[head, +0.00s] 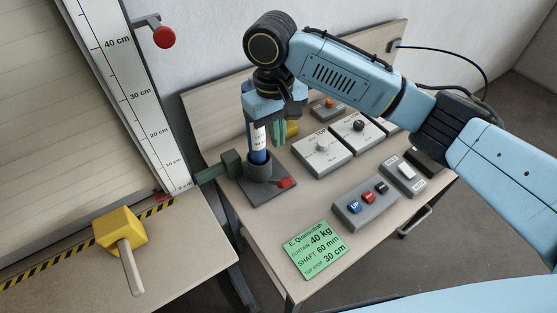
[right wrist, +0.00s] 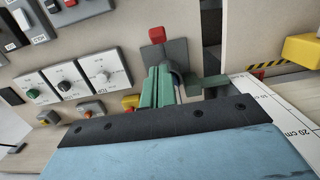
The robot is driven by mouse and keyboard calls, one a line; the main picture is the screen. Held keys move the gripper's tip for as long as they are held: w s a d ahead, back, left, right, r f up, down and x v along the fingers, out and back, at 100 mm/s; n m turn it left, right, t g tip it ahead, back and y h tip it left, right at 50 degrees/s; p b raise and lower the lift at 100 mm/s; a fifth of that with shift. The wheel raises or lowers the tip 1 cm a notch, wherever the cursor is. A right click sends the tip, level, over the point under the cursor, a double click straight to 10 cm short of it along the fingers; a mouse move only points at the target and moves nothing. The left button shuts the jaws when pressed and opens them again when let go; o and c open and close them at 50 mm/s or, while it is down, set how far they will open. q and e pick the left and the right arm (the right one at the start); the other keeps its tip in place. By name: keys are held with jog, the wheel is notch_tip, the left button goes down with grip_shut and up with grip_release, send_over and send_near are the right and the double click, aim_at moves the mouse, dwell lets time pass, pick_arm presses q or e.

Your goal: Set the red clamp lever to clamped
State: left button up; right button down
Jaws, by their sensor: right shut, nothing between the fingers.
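The red clamp lever (head: 285,183) is a small red block low on the dark grey base plate (head: 258,190) of a stand on the bench. It also shows in the right wrist view (right wrist: 156,34), at the plate's edge. A blue tube with a white label (head: 258,142) stands upright in the stand's grey cup. My right gripper (head: 279,138) points down beside the tube, above and behind the lever. Its green fingers (right wrist: 157,88) are shut and empty, apart from the lever. Contact with the tube cannot be told. My left gripper is not in view.
A dark green block (head: 217,171) juts left from the stand. Dial boxes (head: 323,146), a button box (head: 367,205) and a green card (head: 316,249) lie on the bench. A red knob (head: 164,37) shows above the scale.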

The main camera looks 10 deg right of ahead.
aim_at(278, 183)
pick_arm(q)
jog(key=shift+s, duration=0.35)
pick_arm(e)
jog(key=shift+s, duration=0.1)
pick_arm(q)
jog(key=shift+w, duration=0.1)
pick_arm(e)
jog(key=f, duration=1)
jog(key=shift+s+d, duration=0.15)
jog(key=shift+s, duration=0.2)
jog(key=shift+f, duration=0.1)
